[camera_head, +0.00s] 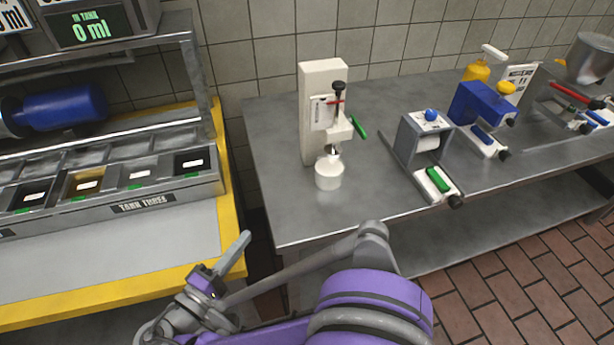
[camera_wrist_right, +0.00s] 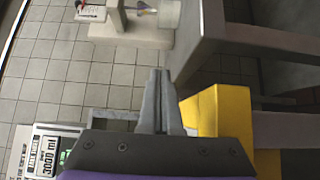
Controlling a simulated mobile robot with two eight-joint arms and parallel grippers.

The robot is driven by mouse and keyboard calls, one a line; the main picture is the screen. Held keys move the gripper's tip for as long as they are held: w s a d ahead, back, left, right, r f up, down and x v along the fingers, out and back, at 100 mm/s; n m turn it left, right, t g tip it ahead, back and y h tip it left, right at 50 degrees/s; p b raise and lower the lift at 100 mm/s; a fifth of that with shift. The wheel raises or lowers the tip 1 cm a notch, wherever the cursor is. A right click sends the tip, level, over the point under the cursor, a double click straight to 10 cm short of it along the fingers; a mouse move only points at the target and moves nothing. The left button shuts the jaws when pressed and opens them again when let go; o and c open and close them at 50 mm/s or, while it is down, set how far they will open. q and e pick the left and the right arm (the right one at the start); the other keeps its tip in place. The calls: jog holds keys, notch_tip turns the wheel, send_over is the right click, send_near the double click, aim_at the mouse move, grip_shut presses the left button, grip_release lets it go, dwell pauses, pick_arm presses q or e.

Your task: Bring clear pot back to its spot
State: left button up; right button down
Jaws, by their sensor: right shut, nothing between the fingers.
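A small pale, whitish pot (camera_head: 329,173) stands upright under the nozzle of the cream-coloured dispenser (camera_head: 318,110) on the metal table. I cannot tell whether it is the clear pot. Part of a pale container (camera_wrist_right: 167,13) shows beside the machine at the top of the right wrist view. My right gripper (camera_head: 244,240) is shut and empty, in front of the table's left corner, left of and nearer than the pot. Its closed fingers (camera_wrist_right: 158,78) show in the right wrist view, apart from the pot. My left gripper is not in view.
The metal table (camera_head: 285,205) has bare room left of the dispenser. A grey device (camera_head: 412,138), a blue device (camera_head: 480,105) and a grey pot (camera_head: 590,58) stand to the right. A yellow-edged counter (camera_head: 232,190) with several tank bins is at left, close to my right gripper.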

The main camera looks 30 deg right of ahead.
send_near(329, 174)
jog(key=w+a+r, duration=0.3)
jog(key=a+r, duration=0.1)
jog(key=shift+w+a+r, duration=0.2)
jog(key=shift+w, duration=0.15)
jog(key=d, duration=0.3)
jog(key=shift+s+d, duration=0.15)
jog(key=shift+d, duration=0.05)
jog(key=shift+s+d, duration=0.1)
jog(key=shift+d, duration=0.35)
jog(key=s+d, duration=0.1)
jog(key=d, duration=0.3)
jog(key=s+d, duration=0.1)
jog(key=d, duration=0.2)
jog(key=s+d, duration=0.1)
jog(key=d, duration=0.3)
jog(key=shift+d, duration=0.3)
jog(key=shift+w, duration=0.1)
jog(key=shift+a, duration=0.15)
